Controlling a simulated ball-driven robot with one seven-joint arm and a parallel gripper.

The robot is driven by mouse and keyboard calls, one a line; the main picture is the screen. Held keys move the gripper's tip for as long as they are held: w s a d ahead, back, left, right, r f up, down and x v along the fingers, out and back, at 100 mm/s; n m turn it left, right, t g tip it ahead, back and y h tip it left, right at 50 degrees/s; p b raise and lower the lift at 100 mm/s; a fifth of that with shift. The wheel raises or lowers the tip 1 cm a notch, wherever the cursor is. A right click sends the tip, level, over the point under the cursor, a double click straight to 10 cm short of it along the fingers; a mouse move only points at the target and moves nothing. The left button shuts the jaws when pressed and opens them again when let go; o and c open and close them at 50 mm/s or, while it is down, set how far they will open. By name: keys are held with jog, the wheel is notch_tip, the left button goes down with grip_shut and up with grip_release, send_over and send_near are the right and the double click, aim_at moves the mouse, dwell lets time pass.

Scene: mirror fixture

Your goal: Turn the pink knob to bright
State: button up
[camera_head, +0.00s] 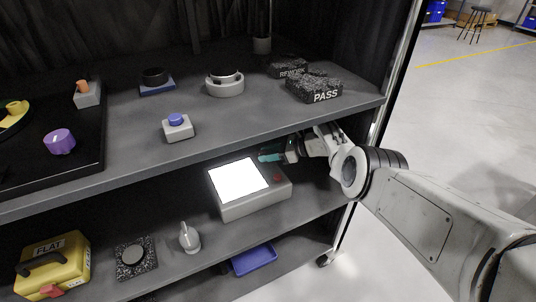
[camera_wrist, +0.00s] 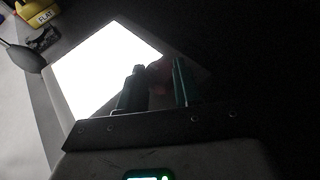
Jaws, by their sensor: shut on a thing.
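A pale light box (camera_head: 255,202) stands on the middle shelf, its square panel (camera_head: 238,179) glowing bright white. The panel also glows in the wrist view (camera_wrist: 95,65). My gripper (camera_head: 270,157) reaches in from the right, under the upper shelf, at the box's back right. In the wrist view my gripper (camera_wrist: 157,88) has its two fingers on either side of the dim pink knob (camera_wrist: 158,73), shut on it. The knob is mostly shaded there, and its pointer cannot be made out. A small red spot (camera_head: 277,178) shows on the box's right side.
The upper shelf (camera_head: 130,150) hangs close above my gripper; a purple knob (camera_head: 60,141) and a block marked PASS (camera_head: 315,89) are on it. A grey blower (camera_head: 189,238) and a yellow FLAT case (camera_head: 55,262) stand left of the box. A blue tray (camera_head: 254,260) lies below.

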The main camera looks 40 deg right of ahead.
jog(key=o, duration=1)
jog(key=shift+o, duration=0.2)
jog(key=p, duration=0.3)
jog(key=shift+a+r+m+t+h, duration=0.1)
jog(key=shift+r+m+t+h, duration=0.2)
jog(key=shift+r+m+t, duration=0.1)
